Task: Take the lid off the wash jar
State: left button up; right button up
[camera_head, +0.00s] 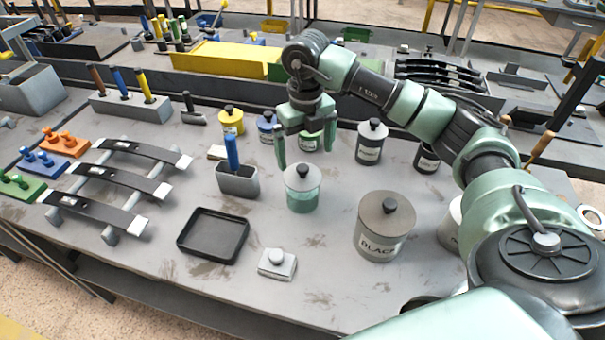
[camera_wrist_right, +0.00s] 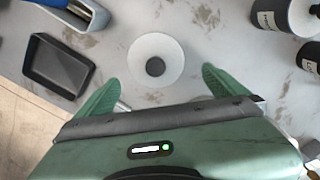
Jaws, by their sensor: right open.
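The wash jar (camera_head: 302,201) looks like the clear jar with green contents, standing upright in the middle of the bench. Its pale round lid (camera_head: 292,181) with a black knob (camera_head: 303,171) sits on top. In the right wrist view the lid (camera_wrist_right: 140,52) is a pale disc with the dark knob (camera_wrist_right: 155,67) at its centre. My right gripper (camera_head: 306,152) is open and empty, pointing down above and slightly behind the jar. In the right wrist view its green fingers (camera_wrist_right: 160,80) are spread wide, with the knob between and just beyond their tips. My left gripper is not in view.
A large pot marked BLACK (camera_head: 376,245) stands right of the jar. A grey holder with a blue-handled tool (camera_head: 238,182) is close on the left. Smaller lidded pots (camera_head: 371,150) stand behind.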

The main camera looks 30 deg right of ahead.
aim_at(302, 167)
jog(key=f+p, duration=0.1)
jog(key=f, duration=0.2)
jog(key=f+p, duration=0.1)
jog(key=f, duration=0.1)
jog(key=shift+w+a+f+p, duration=0.2)
jog(key=shift+a+f+p, duration=0.05)
jog(key=shift+p, duration=0.05)
jog(key=shift+f, duration=0.35)
jog(key=c, duration=1.2)
